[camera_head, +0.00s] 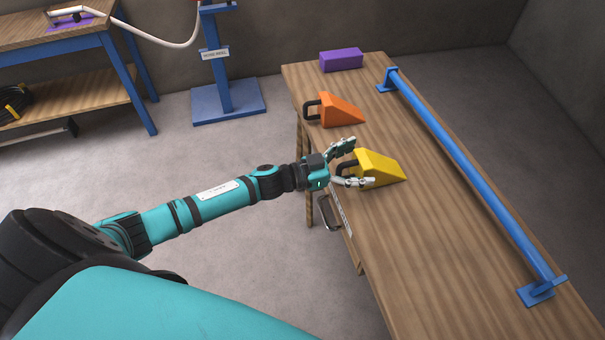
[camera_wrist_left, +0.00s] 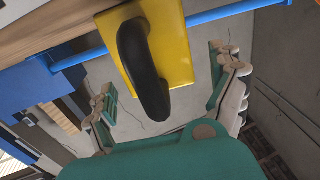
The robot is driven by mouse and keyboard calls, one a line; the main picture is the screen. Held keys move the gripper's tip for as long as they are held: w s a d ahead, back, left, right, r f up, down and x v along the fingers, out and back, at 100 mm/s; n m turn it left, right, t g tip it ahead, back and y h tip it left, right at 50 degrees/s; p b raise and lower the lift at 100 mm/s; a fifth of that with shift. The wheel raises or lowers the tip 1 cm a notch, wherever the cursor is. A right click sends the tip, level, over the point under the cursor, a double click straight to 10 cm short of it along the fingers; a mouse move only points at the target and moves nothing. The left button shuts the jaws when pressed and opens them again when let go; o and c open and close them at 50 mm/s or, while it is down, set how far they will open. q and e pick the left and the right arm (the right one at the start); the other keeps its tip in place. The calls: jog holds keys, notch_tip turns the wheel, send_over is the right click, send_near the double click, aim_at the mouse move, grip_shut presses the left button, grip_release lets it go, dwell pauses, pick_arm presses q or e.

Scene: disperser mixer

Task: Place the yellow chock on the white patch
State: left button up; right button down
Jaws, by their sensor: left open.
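The yellow chock (camera_head: 380,168) is a wedge with a black handle, resting on the wooden table near its left edge. My left gripper (camera_head: 358,163) is at the chock's handle side, with its fingers spread and nothing clamped between them. In the left wrist view, the chock's yellow end face (camera_wrist_left: 172,40) and black handle (camera_wrist_left: 143,70) are close ahead, with the open fingers apart on either side. I see no white patch on the tabletop. My right gripper is not in view.
An orange chock (camera_head: 340,110) and a purple block (camera_head: 341,60) sit farther back on the table (camera_head: 440,250). A blue rail (camera_head: 470,170) runs along the right side. A drawer handle (camera_head: 328,213) sticks out at the left edge. The tabletop in front of the yellow chock is clear.

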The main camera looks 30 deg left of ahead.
pick_arm(q)
jog(key=b+v, duration=0.2)
jog(key=v, duration=1.3)
jog(key=shift+a, duration=0.4)
